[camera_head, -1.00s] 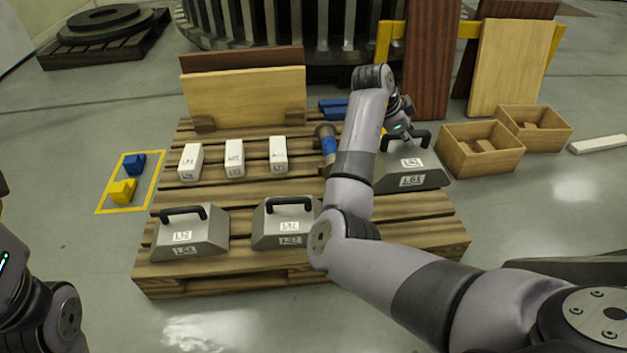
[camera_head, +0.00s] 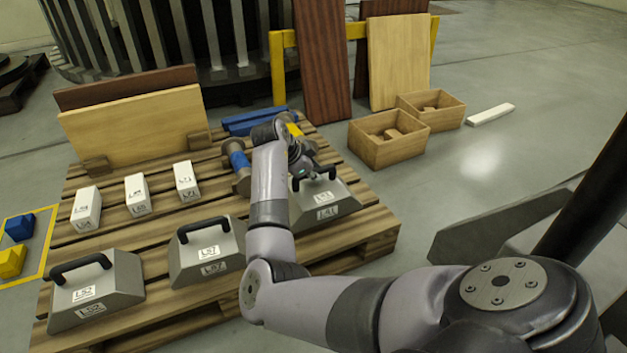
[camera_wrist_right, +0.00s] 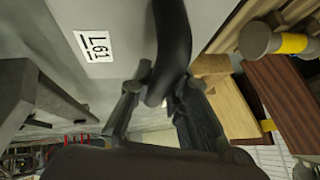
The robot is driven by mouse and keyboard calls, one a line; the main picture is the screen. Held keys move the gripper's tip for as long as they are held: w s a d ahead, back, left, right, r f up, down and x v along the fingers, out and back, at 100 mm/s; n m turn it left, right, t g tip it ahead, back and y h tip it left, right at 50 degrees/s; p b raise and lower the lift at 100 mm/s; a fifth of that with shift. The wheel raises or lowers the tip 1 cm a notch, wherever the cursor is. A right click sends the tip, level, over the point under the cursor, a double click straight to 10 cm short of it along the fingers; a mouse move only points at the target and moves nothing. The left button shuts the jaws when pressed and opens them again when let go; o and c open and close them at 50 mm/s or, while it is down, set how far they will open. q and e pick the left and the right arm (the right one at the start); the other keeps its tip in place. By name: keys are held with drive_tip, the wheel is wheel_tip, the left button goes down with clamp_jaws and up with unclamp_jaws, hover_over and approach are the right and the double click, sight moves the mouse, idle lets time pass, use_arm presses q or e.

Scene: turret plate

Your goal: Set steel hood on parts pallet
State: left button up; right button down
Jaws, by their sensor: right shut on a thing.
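A grey steel hood (camera_head: 325,207) labelled L61, with a black bar handle, is at the right end of the wooden parts pallet (camera_head: 350,247). My right gripper (camera_head: 312,176) is shut on its handle. In the wrist view the gripper (camera_wrist_right: 160,95) has its fingers on either side of the black handle (camera_wrist_right: 172,45), beside the hood's L61 label (camera_wrist_right: 94,46). I cannot tell whether the hood rests on the boards or hangs just above them. Two similar hoods stand at the pallet's front: one in the middle (camera_head: 207,254) and one at the left (camera_head: 95,292). My left gripper is out of view.
White blocks (camera_head: 138,195), a blue-banded roller (camera_head: 237,165) and upright boards (camera_head: 135,125) are on the pallet. Open wooden boxes (camera_head: 388,138) stand on the floor behind right. A grey angular structure (camera_head: 500,225) lies at the right. Floor between boxes and structure is clear.

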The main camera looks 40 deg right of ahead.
sight(311, 186)
drive_tip(key=shift+f+b, duration=1.7)
drive_tip(key=shift+f, duration=1.25)
drive_tip(key=shift+r, duration=0.1)
drive_tip(key=c, duration=1.9)
unclamp_jaws()
drive_tip(key=shift+c, duration=0.2)
drive_tip(key=o, duration=0.4)
